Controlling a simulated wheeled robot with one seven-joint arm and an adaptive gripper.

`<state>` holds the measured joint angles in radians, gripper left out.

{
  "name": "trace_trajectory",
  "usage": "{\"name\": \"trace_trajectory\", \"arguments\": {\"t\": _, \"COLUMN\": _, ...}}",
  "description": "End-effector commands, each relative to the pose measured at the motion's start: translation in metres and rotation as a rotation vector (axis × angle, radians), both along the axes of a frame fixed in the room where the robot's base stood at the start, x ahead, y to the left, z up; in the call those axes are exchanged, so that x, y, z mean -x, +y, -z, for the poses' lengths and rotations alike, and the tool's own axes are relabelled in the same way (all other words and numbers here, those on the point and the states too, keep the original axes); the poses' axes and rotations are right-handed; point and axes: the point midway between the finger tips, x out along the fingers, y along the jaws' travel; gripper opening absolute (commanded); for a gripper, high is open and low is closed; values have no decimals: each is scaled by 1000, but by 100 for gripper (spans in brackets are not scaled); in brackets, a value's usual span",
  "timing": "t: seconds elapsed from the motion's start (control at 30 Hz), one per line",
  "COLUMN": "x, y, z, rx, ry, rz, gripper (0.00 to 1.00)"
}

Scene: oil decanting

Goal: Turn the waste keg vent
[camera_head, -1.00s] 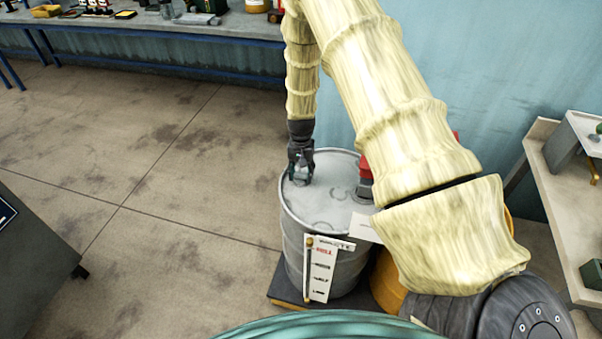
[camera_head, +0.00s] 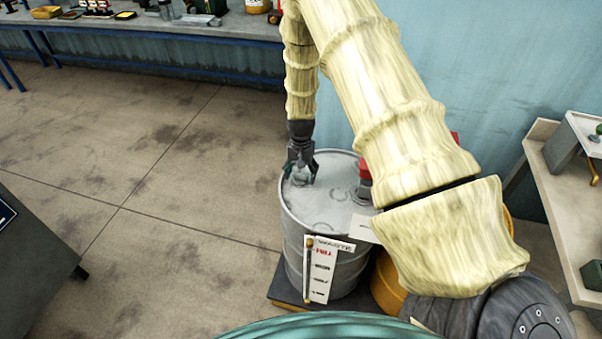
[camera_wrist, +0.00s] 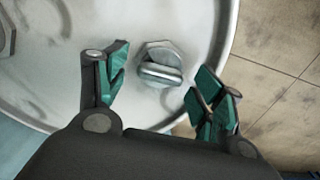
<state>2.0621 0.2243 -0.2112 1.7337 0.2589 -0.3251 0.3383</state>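The waste keg (camera_head: 322,211) is a grey metal drum with a white label on its front, standing on a dark low base. Its vent (camera_wrist: 160,68), a metal hex fitting with a raised rounded bar, sits on the lid near the rim in the wrist view. My gripper (camera_head: 300,178) points down over the left part of the lid. In the wrist view my gripper (camera_wrist: 158,88) is open, with a green-padded finger on each side of the vent and a gap to it on both sides. In the head view the gripper hides the vent.
A red object (camera_head: 365,184) stands at the lid's right side. A yellow drum (camera_head: 390,283) is beside the keg, partly behind my arm. A wall (camera_head: 480,80) is behind. A bench (camera_head: 180,33) with items lies at the back. The floor (camera_head: 150,190) left of the keg is clear.

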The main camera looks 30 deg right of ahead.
Motion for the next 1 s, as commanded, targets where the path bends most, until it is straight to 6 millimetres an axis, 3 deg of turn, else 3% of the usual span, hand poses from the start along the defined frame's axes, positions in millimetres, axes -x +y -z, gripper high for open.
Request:
{"name": "trace_trajectory", "arguments": {"t": 0.23, "x": 0, "y": 0, "z": -2, "rx": -1, "ry": 1, "rz": -1, "gripper": 68}}
{"name": "trace_trajectory", "arguments": {"t": 0.37, "x": 0, "y": 1, "z": -13, "rx": -1, "ry": -1, "rz": -1, "gripper": 68}}
{"name": "trace_trajectory", "arguments": {"t": 1.0, "x": 0, "y": 0, "z": -108, "rx": 0, "ry": 0, "rz": 0, "gripper": 68}}
